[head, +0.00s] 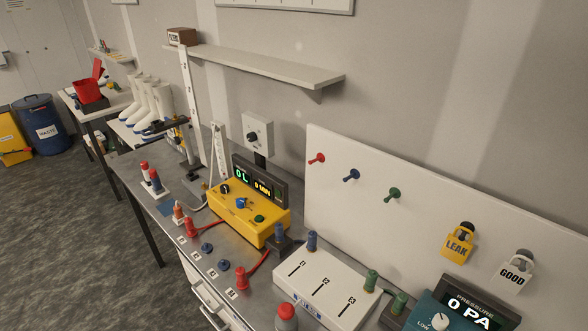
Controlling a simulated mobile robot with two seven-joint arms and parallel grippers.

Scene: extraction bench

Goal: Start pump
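The yellow pump unit (250,212) stands on the grey bench in the middle of the head view. Its dark display (259,185) reads what looks like 0 L and 0 MIN. On its sloped top sit a black knob (225,188), a blue knob (241,203) and a green button (259,218). Red hose pieces run from red fittings at its front. I cannot tell from the picture whether the green button is pressed. Neither of my grippers is in view.
A white box with slots (320,290) stands right of the pump, with a teal pressure meter (455,310) reading 0 PA beyond it. A red-topped button (286,315) is at the front edge. A white board (440,200) with coloured pegs and tags rises behind. A shelf (255,67) overhangs the bench.

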